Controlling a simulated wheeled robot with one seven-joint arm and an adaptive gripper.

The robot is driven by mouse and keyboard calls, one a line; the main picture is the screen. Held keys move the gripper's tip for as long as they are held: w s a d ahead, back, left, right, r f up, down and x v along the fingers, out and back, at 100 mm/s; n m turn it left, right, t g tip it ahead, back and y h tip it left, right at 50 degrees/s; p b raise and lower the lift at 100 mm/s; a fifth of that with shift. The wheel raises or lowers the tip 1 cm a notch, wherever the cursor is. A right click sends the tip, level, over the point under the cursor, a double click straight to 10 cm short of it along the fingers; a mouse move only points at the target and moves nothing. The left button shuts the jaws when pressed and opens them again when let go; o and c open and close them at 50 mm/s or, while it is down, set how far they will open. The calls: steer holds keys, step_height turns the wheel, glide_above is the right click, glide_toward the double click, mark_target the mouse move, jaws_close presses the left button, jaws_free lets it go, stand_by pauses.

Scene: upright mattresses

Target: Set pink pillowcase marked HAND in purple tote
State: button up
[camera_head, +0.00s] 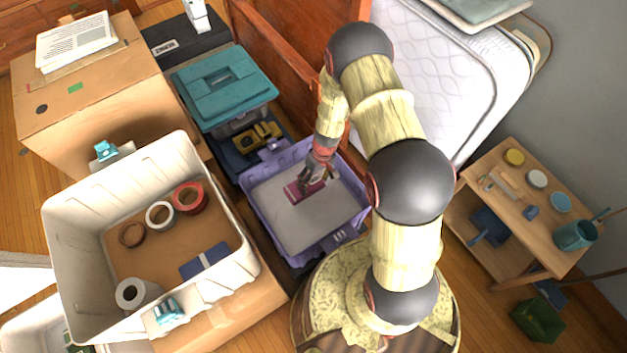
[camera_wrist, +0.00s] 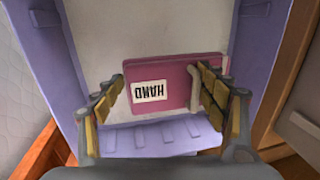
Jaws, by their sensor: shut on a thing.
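The purple tote (camera_head: 262,213) stands in the middle of the head view, with a pale grey inner floor. The pink pillowcase (camera_head: 293,192) is a flat folded block inside the tote's rim. In the wrist view the pillowcase (camera_wrist: 175,76) shows a white label reading HAND, upside down. I cannot tell whether the pillowcase touches the floor.
A white bin (camera_head: 75,215) with tape rolls stands left of the tote. A teal-lidded box (camera_head: 222,85) is behind it. A white mattress (camera_head: 440,70) leans upright at the back right. A small wooden table (camera_head: 510,200) with cups stands at the right.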

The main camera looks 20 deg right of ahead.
steer(key=shift+f+b, duration=2.95)
steer(key=shift+f, duration=2.2)
steer(key=shift+f+b, duration=0.35)
steer(key=shift+b, duration=0.1)
steer(key=o, duration=1.2)
steer(key=shift+o, duration=0.5)
steer(key=shift+c, duration=1.2)
steer(key=shift+r, duration=0.15)
steer(key=shift+r+p, duration=0.75)
steer(key=shift+r, duration=0.65)
